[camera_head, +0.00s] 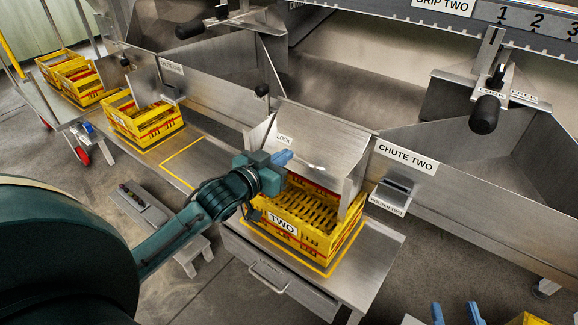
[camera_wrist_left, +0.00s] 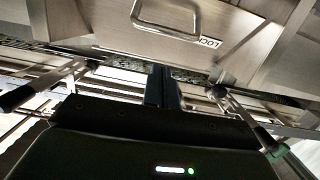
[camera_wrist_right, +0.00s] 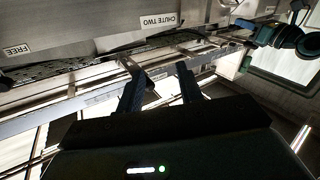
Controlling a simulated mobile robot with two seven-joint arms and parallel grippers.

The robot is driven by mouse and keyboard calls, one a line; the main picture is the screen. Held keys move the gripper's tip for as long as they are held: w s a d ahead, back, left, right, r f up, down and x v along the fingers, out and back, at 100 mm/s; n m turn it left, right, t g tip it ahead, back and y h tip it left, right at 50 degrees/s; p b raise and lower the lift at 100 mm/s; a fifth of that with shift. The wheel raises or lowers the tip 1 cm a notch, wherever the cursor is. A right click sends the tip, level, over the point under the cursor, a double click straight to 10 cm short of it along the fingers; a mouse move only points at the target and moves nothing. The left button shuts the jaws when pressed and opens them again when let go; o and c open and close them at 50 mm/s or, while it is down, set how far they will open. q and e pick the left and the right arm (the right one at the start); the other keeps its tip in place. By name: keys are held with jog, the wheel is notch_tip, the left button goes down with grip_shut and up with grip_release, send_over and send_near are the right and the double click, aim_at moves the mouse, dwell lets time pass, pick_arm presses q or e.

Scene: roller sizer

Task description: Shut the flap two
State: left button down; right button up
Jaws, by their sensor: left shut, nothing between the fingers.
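Flap two is the bare metal panel (camera_head: 322,146) at the mouth of chute two, with a LOCK label at its upper left. It slopes out above the rear of the yellow crate TWO (camera_head: 283,226). In the left wrist view the panel (camera_wrist_left: 240,18) fills the top, with a bar handle (camera_wrist_left: 165,30) beside the LOCK label. My left gripper (camera_head: 288,157) is shut and empty, its tips at the panel's left front; I cannot tell whether they touch it. My right gripper (camera_head: 456,314) is open and empty, low at the bottom edge; its fingers (camera_wrist_right: 160,88) stand apart.
The chute two wall (camera_head: 430,185) runs right of the flap, with a small bracket (camera_head: 393,193) labelled HOLD FLAP TWO. Crate TWO stands on a metal shelf (camera_head: 375,262). A black-knobbed lever (camera_head: 485,113) is above right. Another yellow crate (camera_head: 145,122) stands at left.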

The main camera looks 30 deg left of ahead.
pick_arm(q)
jog(key=shift+w+d+f+b, duration=0.1)
jog(key=shift+w+f+b, duration=0.3)
jog(key=shift+w+f, duration=0.35)
jog(key=shift+w+d+f+b, duration=0.1)
jog(key=shift+w+f+b, duration=0.35)
jog(key=shift+f, duration=0.4)
pick_arm(e)
jog(key=shift+s+a+n+t+y, duration=0.2)
jog(key=shift+a+n+t+y, duration=0.25)
jog(key=shift+y, duration=0.35)
